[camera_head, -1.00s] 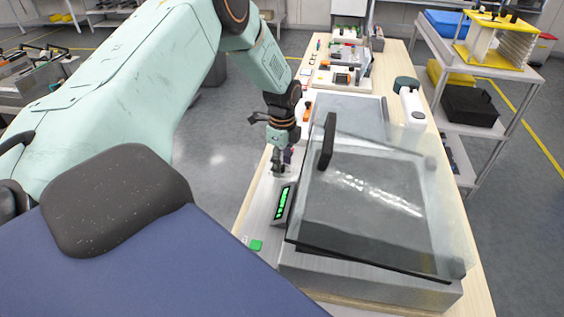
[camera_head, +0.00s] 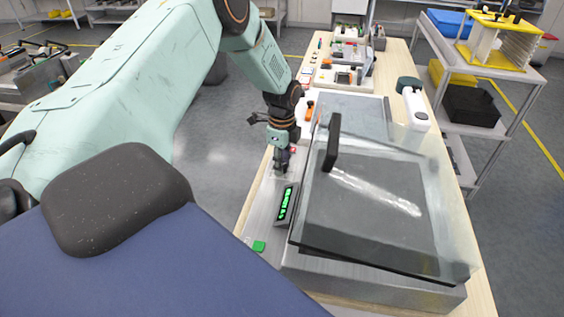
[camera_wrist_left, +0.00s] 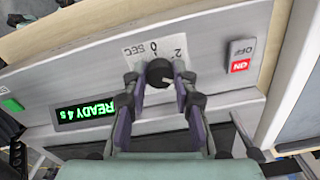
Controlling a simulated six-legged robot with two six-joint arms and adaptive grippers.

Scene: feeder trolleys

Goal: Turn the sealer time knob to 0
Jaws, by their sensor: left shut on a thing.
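The sealer (camera_head: 262,222) stands on the bench with its glass lid (camera_head: 375,205) tilted partly open. In the left wrist view the black sealer time knob (camera_wrist_left: 159,73) sits on the front panel (camera_wrist_left: 80,75), below a label (camera_wrist_left: 155,47) with numbers. My left gripper (camera_wrist_left: 160,80) is shut on the knob, one finger on each side; it also shows in the head view (camera_head: 281,165), where it hides the knob. The green display (camera_wrist_left: 85,113) reads READY 4 s, upside down. My right gripper is not in view.
A red and white ON/OFF switch (camera_wrist_left: 240,57) is right of the knob in the wrist view. A green button (camera_head: 258,246) is at the panel's near end. A white bottle (camera_head: 414,108) stands behind the lid. A trolley (camera_head: 480,60) is at the right.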

